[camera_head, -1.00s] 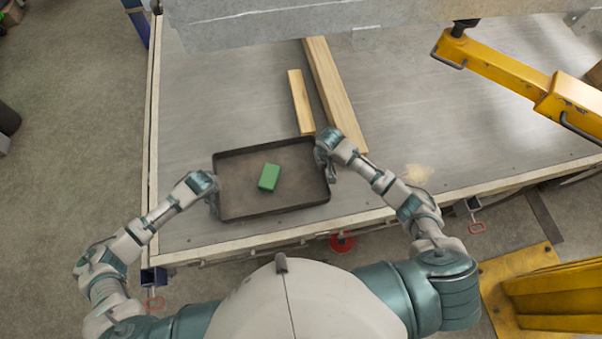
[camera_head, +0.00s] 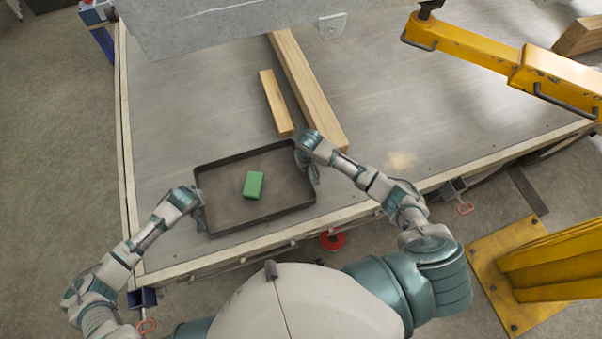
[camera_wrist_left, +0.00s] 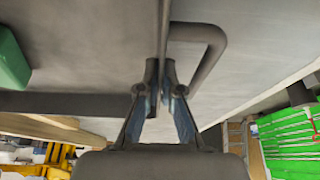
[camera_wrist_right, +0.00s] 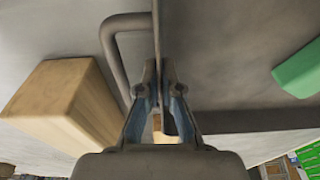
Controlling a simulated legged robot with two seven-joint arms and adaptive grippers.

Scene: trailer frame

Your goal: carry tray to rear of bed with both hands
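The dark shallow tray (camera_head: 222,203) is over the front left part of the grey trailer bed (camera_head: 400,110). A green block (camera_head: 253,185) lies in it, near the middle. My left gripper (camera_head: 198,212) is at the tray's left side; in the left wrist view its fingers (camera_wrist_left: 164,85) are shut on the tray's edge by a bent bar handle (camera_wrist_left: 212,40). My right gripper (camera_head: 304,163) is at the right side; in the right wrist view its fingers (camera_wrist_right: 161,85) are shut on that edge by a matching handle (camera_wrist_right: 112,45). I cannot tell whether the tray touches the bed.
A short wooden board (camera_head: 276,103) and a longer beam (camera_head: 310,95) lie just behind the tray. A grey metal beam (camera_head: 220,25) spans above the bed at the back. A yellow arm (camera_head: 480,60) reaches in at right. The bed to the left of the boards is clear.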

